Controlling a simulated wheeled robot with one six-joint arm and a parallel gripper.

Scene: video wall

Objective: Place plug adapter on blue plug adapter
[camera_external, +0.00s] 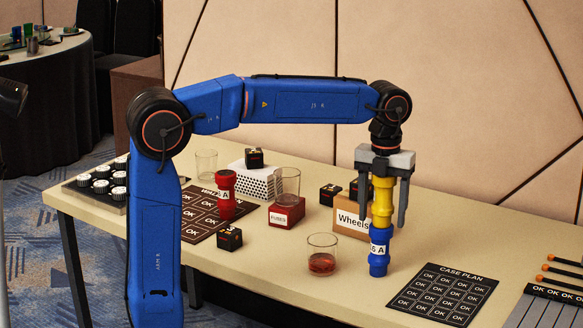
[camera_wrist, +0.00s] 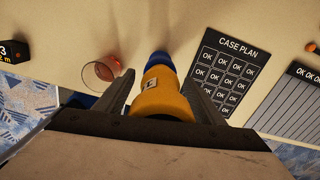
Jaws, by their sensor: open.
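A yellow plug adapter (camera_external: 382,200) stands upright on top of a blue plug adapter (camera_external: 379,260) at the right part of the table. The two look lined up and touching; a white label shows on the blue one. My gripper (camera_external: 380,210) points down from above with its fingers apart on both sides of the yellow adapter. In the wrist view the yellow adapter (camera_wrist: 160,98) lies between the spread fingers, with the blue adapter (camera_wrist: 160,61) beyond it. A red plug adapter (camera_external: 226,197) stands on a dark mat to the left.
A glass with red liquid (camera_external: 322,262) stands left of the blue adapter. A "Wheels" box (camera_external: 351,222) is close behind. A "CASE PLAN" sheet (camera_external: 444,293) lies to the right. Black cubes, a red "FUSES" block (camera_external: 286,213) and more glasses are farther left.

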